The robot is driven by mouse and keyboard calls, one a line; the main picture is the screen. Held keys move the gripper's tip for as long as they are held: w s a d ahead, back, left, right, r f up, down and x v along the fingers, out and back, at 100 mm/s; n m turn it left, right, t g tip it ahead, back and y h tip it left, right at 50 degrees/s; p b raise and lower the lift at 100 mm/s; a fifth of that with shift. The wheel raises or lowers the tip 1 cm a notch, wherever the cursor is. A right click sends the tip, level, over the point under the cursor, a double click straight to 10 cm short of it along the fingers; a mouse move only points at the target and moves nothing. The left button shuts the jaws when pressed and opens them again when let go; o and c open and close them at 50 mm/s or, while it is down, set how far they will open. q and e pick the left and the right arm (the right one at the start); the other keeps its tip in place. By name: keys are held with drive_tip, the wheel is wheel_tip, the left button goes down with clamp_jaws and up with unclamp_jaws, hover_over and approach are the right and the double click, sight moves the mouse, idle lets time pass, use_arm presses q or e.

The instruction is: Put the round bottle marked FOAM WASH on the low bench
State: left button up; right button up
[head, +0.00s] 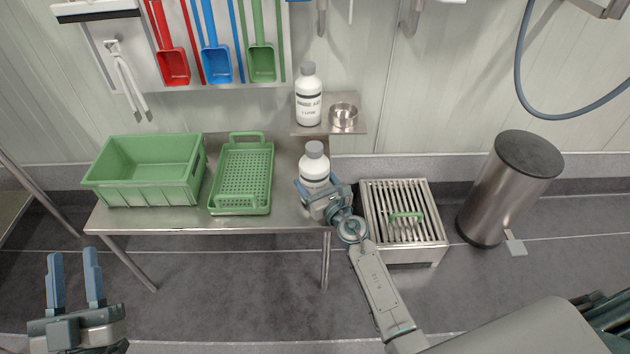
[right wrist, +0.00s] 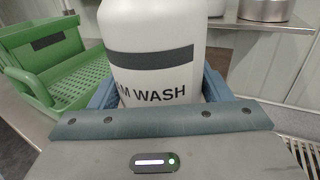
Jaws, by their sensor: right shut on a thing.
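The round white bottle (head: 314,165) with a grey cap is at the right end of the low steel bench (head: 180,222). In the right wrist view the bottle (right wrist: 155,55) shows a dark band and the letters "M WASH"; the rest of its marking is out of sight. My right gripper (head: 322,196) is shut on the bottle's lower part, its blue fingers on either side. The bottle looks about upright. Its base is hidden by the gripper, so I cannot tell whether it touches the bench top. My left gripper (head: 75,278) is open and empty, low at the left, apart from the bench.
A green crate (head: 145,190) and a green perforated basket (head: 242,200) stand on the bench left of the bottle. A small shelf (head: 357,128) behind holds another white bottle (head: 308,98) and a metal cup (head: 343,115). A slatted metal box (head: 430,240) and a bin (head: 505,195) stand right.

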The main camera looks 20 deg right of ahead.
use_arm(q)
drive_tip(key=shift+s+r+m+t+h, duration=0.15)
drive_tip(key=shift+s+r+t, duration=0.15)
drive_tip(key=shift+r+t, duration=0.35)
drive_tip(key=shift+s+r+m+t+h, duration=0.15)
drive_tip(key=shift+s+r+t, duration=0.25)
drive_tip(key=shift+r, duration=0.4)
use_arm(e)
drive_tip(key=shift+f, duration=0.15)
drive_tip(key=o, duration=0.9)
drive_tip(key=shift+f, duration=0.25)
drive_tip(key=o, duration=0.5)
drive_tip(key=shift+r, duration=0.1)
use_arm(q)
drive_tip(key=shift+s+r+h, duration=0.1)
drive_tip(key=shift+r+h, duration=0.15)
drive_tip(key=shift+h, duration=0.05)
use_arm(e)
drive_tip(key=shift+r, duration=0.1)
